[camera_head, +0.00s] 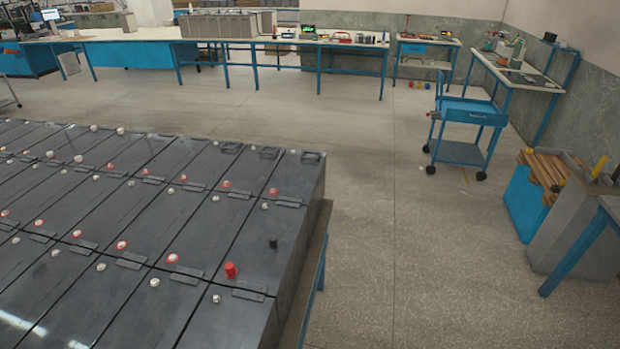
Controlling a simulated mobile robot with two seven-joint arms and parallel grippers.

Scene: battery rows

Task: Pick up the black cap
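A small black cap (273,243) stands upright on top of the battery at the right end of the near rows. A red cap (231,270) stands to its left and nearer, on the same battery block. The dark batteries (200,225) fill the lower left of the head view in tight rows, with red-ringed and pale terminals on top. Neither of my grippers shows in this view.
The battery rack's edge (315,270) drops off just right of the black cap. Beyond it the floor is open. A blue cart (470,112), a bin of wooden pieces (532,195) and a grey bin (575,235) stand at right. Long workbenches (340,42) line the back.

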